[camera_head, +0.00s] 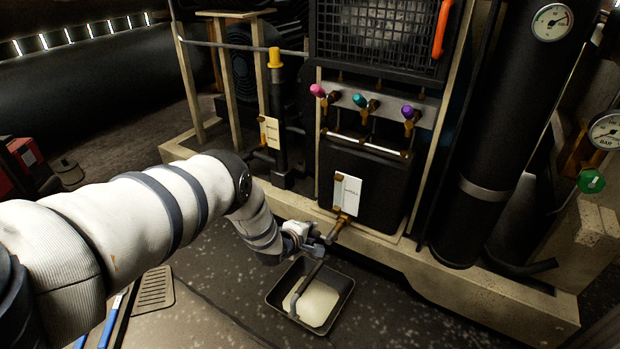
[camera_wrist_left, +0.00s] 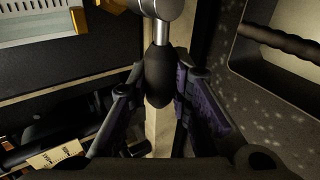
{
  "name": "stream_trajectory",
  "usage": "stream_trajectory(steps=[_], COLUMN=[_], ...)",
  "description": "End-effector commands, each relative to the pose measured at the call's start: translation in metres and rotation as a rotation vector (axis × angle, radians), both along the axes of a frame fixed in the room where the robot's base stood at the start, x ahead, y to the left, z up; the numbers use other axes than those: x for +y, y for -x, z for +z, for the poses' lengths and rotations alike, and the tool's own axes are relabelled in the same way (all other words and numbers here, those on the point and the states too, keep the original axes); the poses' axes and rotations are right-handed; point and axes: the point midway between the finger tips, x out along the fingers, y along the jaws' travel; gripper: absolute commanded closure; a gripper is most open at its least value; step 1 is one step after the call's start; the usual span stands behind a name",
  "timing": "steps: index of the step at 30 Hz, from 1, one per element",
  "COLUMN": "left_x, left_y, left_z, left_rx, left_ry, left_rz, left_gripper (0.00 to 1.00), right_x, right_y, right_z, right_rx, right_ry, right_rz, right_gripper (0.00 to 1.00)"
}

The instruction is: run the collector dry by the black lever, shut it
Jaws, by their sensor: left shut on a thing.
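The collector (camera_head: 367,186) is a dark box low on the compressor frame, with a white tag (camera_head: 347,194) on its front. A brass drain fitting (camera_head: 342,222) comes out below the tag, and a dark pipe leads down to a black tray (camera_head: 276,295). Pale liquid (camera_head: 317,304) lies in the tray. My left gripper (camera_head: 318,246) is at the drain, above the tray. In the left wrist view the black lever (camera_wrist_left: 158,75) has a rounded grip on a metal stem, and the fingers close on it from both sides. The head view hides the lever. My right gripper is out of view.
Pink (camera_head: 317,90), teal (camera_head: 359,100) and purple (camera_head: 408,112) knobs sit above the collector. A yellow-capped post (camera_head: 274,60) stands left. A black cylinder (camera_head: 480,150) with a gauge (camera_head: 552,22) and a green knob (camera_head: 591,181) are right. The pale base ledge (camera_head: 470,285) runs beneath.

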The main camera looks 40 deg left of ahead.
Motion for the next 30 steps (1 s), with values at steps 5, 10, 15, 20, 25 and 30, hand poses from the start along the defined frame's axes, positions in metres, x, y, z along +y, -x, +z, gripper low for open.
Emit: stream_trajectory(steps=[5, 10, 15, 20, 25, 30], left_x=[-0.004, -0.004, -0.002, -0.002, -0.008, -0.019], left_y=[0.0, 0.0, 0.0, 0.002, 0.021, 0.053], left_z=[-0.002, -0.003, -0.002, 0.0, 0.013, 0.036], left_rx=[0.004, 0.005, 0.003, 0.004, 0.005, 0.004], left_ry=[0.011, 0.011, 0.006, 0.004, 0.007, 0.008], left_rz=[0.0, 0.0, 0.001, 0.001, 0.002, 0.002], left_gripper=[1.0, 0.6, 0.6, 0.6, 0.6, 0.6], right_x=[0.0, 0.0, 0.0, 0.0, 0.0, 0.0], right_y=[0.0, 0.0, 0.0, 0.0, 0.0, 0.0], right_z=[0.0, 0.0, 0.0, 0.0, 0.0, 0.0], right_rx=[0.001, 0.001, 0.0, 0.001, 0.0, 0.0], right_ry=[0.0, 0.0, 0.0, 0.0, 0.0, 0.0], right_rz=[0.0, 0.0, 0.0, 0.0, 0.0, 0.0], right_gripper=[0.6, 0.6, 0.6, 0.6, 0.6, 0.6])
